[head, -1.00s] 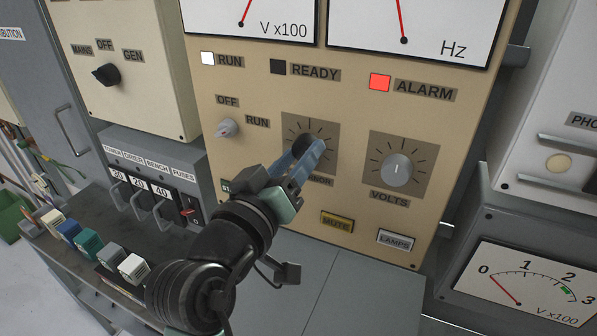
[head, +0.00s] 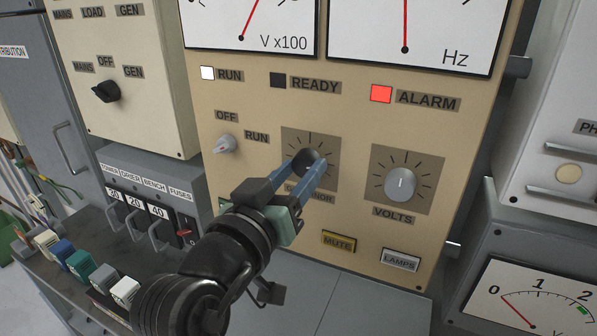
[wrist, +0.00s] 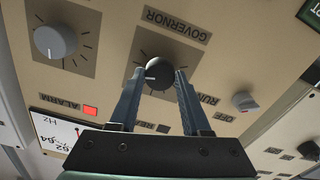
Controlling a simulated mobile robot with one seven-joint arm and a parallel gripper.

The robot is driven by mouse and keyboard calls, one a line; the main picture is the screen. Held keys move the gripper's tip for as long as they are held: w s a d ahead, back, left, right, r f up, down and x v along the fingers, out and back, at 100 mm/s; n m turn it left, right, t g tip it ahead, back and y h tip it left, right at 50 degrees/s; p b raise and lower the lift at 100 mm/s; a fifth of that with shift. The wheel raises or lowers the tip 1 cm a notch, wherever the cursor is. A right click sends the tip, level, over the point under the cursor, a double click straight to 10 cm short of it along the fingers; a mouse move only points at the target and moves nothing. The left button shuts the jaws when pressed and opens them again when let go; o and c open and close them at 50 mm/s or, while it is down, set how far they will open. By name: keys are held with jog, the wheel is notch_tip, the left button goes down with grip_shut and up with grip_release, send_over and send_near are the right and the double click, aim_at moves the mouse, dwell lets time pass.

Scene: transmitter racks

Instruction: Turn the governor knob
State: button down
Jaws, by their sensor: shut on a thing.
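The governor knob (head: 303,158) is black and round, on a dark square dial plate on the beige panel. My gripper (head: 309,165) reaches it from the front, with one blue finger on each side, shut on it. The wrist view shows the knob (wrist: 159,74) between the two fingertips (wrist: 160,78), with a pale pointer line on its face. The GOVERNOR label (wrist: 177,25) is readable there; in the head view the fingers cover part of it.
The grey VOLTS knob (head: 400,184) is to the right. The OFF/RUN switch (head: 224,144) is to the left. MUTE (head: 338,241) and LAMPS (head: 401,260) buttons are below. The ALARM lamp (head: 381,94) is lit red; the RUN lamp (head: 208,73) is white. The Hz meter (head: 415,38) is above.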

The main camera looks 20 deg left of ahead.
jog(key=shift+c, duration=1.8)
grip_release()
jog(key=s+b, duration=0.1)
jog(key=s, duration=1.2)
jog(key=shift+a, duration=0.2)
jog(key=w+d+r+m+t, duration=0.1)
jog(key=w+d+r+t, duration=0.1)
jog(key=w+d+r, duration=0.3)
jog(key=d+r+t, duration=0.2)
jog(key=d+r, duration=0.1)
jog(key=r, duration=0.5)
jog(key=s+d+r+m+t, duration=0.1)
jog(key=s+d+r+t, duration=0.3)
jog(key=d+r, duration=0.4)
notch_tip(320, 180, up, 4)
jog(key=shift+s+d+f+m+t+y, duration=0.15)
jog(key=shift+d+m+t+y, duration=0.15)
jog(key=shift+t, duration=0.4)
